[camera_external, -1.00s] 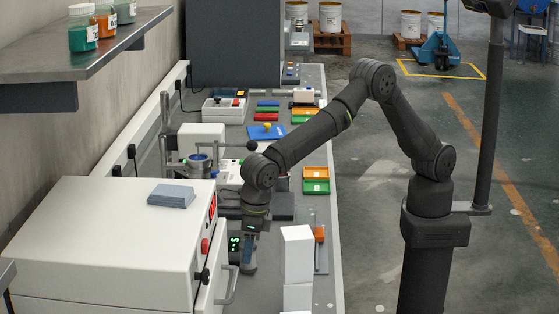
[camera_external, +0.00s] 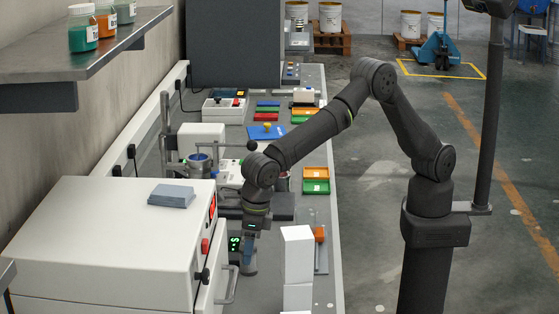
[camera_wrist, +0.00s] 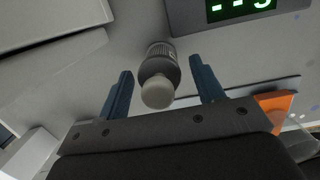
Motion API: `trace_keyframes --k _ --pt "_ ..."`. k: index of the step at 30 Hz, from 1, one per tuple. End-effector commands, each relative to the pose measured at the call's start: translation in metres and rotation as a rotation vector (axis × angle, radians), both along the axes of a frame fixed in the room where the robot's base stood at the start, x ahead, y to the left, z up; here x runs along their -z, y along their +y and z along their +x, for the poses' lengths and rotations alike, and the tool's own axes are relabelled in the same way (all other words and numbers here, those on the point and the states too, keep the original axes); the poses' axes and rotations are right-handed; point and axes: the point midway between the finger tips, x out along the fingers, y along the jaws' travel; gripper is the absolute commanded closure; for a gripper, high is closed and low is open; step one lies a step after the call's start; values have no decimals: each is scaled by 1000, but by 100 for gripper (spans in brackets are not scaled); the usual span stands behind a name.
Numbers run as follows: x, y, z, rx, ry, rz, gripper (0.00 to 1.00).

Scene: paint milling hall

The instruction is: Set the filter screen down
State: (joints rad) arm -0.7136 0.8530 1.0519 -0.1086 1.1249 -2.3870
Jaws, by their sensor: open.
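My gripper (camera_external: 250,266) points down over the bench between the white cabinet and the stacked white boxes. In the wrist view its two blue fingers (camera_wrist: 160,66) are apart. A small dark grey cylinder with a pale rounded top (camera_wrist: 158,92) shows between them, with gaps on both sides; I cannot tell whether it is the filter screen. No other thing can be surely named as the filter screen.
A green-lit display (camera_wrist: 240,8) is close to the fingers. The white cabinet (camera_external: 110,240) with its handle stands to the left, the white boxes (camera_external: 297,258) to the right. Coloured trays (camera_external: 316,173) lie further back.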

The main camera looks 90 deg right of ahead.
Motion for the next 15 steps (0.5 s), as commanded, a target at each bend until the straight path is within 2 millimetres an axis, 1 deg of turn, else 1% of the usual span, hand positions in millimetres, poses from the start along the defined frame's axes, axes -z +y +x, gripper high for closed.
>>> trace_keyframes --k 1,9,12,15 --pt "-10 1 -1 0 -3 3 39" --pt "-68 0 -10 -1 -3 3 39" --pt "-86 0 -13 -1 -2 2 39" --pt "-98 0 -15 -1 -1 1 39"
